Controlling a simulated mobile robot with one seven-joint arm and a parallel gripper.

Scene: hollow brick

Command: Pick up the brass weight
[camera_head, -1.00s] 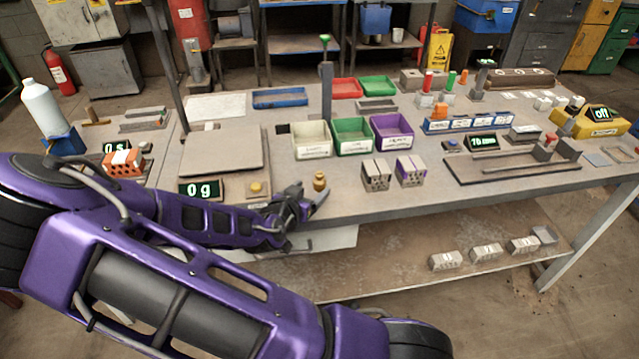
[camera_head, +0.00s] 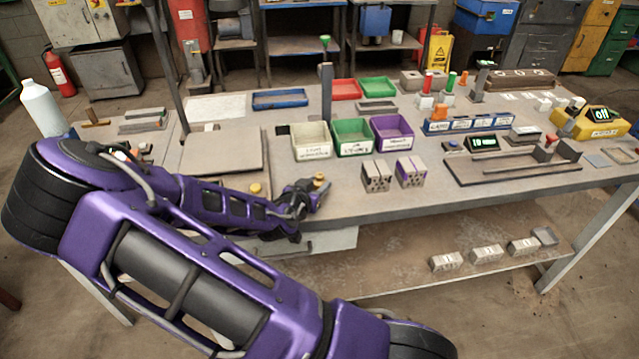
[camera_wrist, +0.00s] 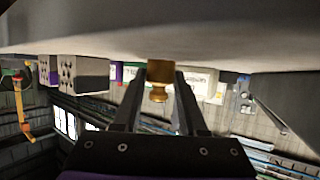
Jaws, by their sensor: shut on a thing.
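The brass weight (camera_head: 318,179) is a small gold cylinder with a knob, near the front edge of the table, in front of the bins. My gripper (camera_head: 306,190) is at it from the left in the head view, its fingers covering the weight's lower part. In the wrist view the brass weight (camera_wrist: 160,80) sits between the two dark fingertips of my gripper (camera_wrist: 160,88), and the gripper is shut on it. The wrist picture is upside down, with the table surface along its top. I cannot tell whether the weight's base still touches the table.
Two hollow bricks (camera_head: 376,176) (camera_head: 410,172) stand to the right of the weight. White, green and purple bins (camera_head: 352,138) stand behind. A flat scale plate (camera_head: 222,152) lies behind my arm.

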